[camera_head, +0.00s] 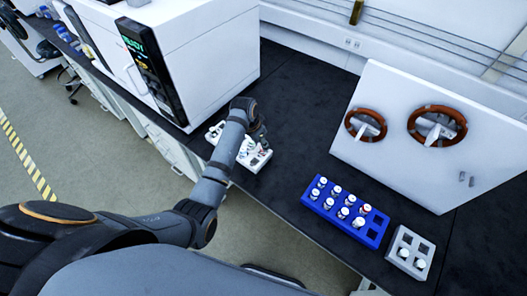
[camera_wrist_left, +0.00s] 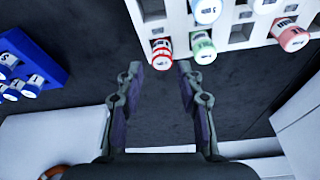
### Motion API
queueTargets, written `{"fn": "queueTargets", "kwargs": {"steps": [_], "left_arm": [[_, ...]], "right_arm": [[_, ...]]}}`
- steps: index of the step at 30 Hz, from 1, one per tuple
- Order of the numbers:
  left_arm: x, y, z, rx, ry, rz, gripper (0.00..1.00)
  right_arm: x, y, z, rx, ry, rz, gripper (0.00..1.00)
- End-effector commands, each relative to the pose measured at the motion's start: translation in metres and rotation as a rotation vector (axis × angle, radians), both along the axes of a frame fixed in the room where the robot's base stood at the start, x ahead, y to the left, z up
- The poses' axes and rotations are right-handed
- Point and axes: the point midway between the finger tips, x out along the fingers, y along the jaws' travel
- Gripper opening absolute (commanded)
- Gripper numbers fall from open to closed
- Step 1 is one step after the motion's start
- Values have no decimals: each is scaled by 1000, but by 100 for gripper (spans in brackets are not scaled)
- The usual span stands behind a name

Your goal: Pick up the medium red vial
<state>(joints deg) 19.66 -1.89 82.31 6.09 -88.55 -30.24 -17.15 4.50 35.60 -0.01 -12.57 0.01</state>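A white rack (camera_head: 259,160) stands on the dark bench beside the white instrument and holds several vials. In the left wrist view the rack (camera_wrist_left: 238,36) is at the top. A white-capped vial with red bands (camera_wrist_left: 161,54) sits at its near edge, with a green vial (camera_wrist_left: 203,48) beside it. Another red vial (camera_wrist_left: 291,36) is farther right. I cannot tell which red one is the medium one. My left gripper (camera_wrist_left: 158,70) is open and empty, its fingertips pointing at the red-banded vial. In the head view my left arm partly hides the rack. My right gripper is not in view.
A blue rack (camera_head: 374,234) with several white-capped vials and a grey rack (camera_head: 405,239) stand on the bench at right. A white box with two orange-rimmed ports (camera_head: 395,160) is behind them. The white instrument (camera_head: 205,60) borders the white rack's far side.

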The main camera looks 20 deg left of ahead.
Motion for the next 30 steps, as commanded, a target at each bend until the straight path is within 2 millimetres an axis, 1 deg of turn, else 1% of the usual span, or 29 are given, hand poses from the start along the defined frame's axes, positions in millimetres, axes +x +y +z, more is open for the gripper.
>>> {"fn": "queueTargets", "kwargs": {"steps": [2,6,9,12,17,20,24,26,30], "left_arm": [[2,0,-7,0,4,-1,37],[8,-2,-29,0,4,-1,37],[11,-4,-44,0,4,-1,37],[13,-5,-49,0,1,0,37],[13,-5,-49,1,1,0,37],[13,-5,-49,1,1,0,26],[13,-4,-49,1,1,0,7],[13,-4,-49,1,1,0,0],[13,-4,-49,0,1,1,0]], "right_arm": [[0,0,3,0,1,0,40],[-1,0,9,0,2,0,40],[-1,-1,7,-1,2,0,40],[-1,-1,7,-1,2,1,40],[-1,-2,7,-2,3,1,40],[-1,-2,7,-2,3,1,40],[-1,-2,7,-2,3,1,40],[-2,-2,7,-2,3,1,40],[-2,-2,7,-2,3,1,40]]}}
